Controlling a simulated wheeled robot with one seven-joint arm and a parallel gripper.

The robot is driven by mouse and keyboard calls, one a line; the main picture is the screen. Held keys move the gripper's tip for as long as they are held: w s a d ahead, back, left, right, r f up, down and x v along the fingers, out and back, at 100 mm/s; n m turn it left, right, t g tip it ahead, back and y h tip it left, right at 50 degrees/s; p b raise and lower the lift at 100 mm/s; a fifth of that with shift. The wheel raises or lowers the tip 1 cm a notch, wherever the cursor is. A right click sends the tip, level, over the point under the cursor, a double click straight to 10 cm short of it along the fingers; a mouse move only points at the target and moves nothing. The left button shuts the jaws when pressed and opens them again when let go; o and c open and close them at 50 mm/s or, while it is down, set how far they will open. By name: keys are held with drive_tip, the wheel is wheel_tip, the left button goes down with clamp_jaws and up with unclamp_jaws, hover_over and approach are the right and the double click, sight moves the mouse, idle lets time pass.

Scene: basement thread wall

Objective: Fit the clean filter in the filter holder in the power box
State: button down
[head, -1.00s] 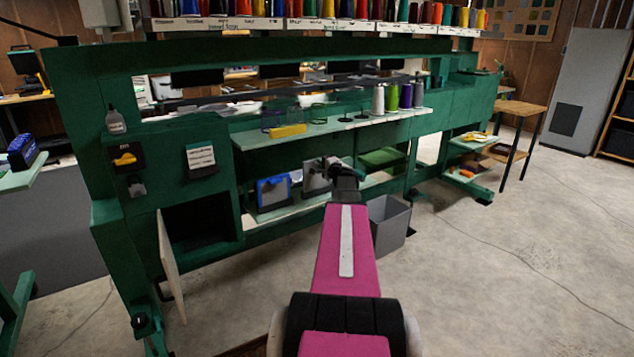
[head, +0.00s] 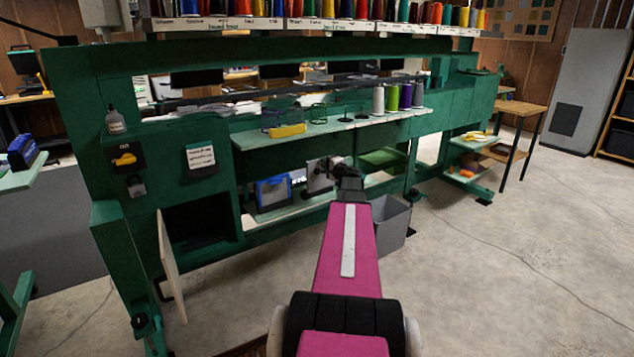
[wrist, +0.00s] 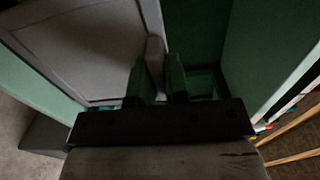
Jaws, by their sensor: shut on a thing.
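A grey-framed panel, which looks like the clean filter (head: 318,178), is at the lower shelf under the green machine. My gripper (head: 338,167) is at its upper right edge. In the wrist view my gripper (wrist: 157,82) is shut on the rim of this grey panel (wrist: 85,48), which spreads to the left of the fingers. I cannot tell whether it touches the shelf. The power box (head: 200,225) is at the lower left of the machine, with its door (head: 169,262) hanging open. Its inside is dark, so the filter holder cannot be made out.
A blue-framed filter (head: 272,193) stands on the lower shelf, left of the held one. A grey bin (head: 391,224) stands on the floor to the right. The upper shelf (head: 340,126) above holds baskets and thread cones. The concrete floor at right is clear.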

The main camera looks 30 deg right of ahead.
drive_tip(key=s+d, duration=0.1)
drive_tip(key=s, duration=1.1)
drive_tip(key=shift+s, duration=0.4)
drive_tip(key=shift+a, duration=0.1)
idle(0.8)
